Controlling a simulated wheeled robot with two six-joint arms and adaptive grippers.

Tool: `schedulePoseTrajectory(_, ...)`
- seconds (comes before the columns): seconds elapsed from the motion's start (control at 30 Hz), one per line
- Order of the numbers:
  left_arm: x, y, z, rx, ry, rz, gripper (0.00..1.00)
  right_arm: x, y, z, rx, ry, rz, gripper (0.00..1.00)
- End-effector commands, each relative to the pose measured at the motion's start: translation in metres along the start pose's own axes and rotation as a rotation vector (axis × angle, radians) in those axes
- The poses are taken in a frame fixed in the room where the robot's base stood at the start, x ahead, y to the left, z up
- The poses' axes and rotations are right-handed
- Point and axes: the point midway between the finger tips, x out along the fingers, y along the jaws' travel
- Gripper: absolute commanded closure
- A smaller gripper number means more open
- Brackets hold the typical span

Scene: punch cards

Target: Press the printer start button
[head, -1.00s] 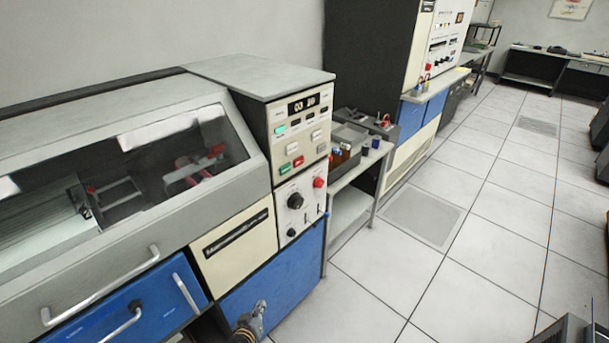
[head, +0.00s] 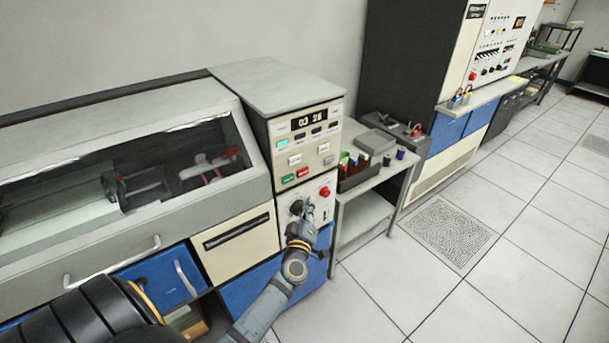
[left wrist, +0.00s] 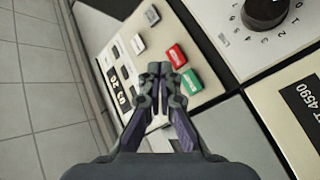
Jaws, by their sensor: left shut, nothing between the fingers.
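The printer's upper control panel (head: 305,143) is cream, with a dark display, small pale keys, a green button (head: 288,179) and a red button (head: 303,173) along its lower edge. The button labels are too small to read. My left gripper (head: 308,208) is shut and empty, below these buttons in the head view, in front of the lower knob panel. In the left wrist view, its closed fingertips (left wrist: 160,68) appear beside the green button (left wrist: 191,82) and red button (left wrist: 176,56). I cannot tell the remaining gap to the panel. My right gripper is not in view.
A round red button (head: 325,192) and a black dial (left wrist: 265,10) sit on the lower panel. A side table (head: 372,178) with a bin of small items stands right of the printer. The tiled floor (head: 400,290) at right is clear.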

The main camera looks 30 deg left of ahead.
Motion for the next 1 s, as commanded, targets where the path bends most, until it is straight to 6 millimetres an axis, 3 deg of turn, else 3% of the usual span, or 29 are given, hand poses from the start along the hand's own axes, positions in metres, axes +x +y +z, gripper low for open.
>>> schedulePoseTrajectory(0.53,0.005,0.003,-0.009,-0.014,0.012,0.003,1.00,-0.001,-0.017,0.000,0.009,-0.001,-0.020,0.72)
schedulePoseTrajectory(1.0,0.049,-0.030,-0.042,-0.012,0.013,0.003,1.00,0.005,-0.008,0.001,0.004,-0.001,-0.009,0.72)
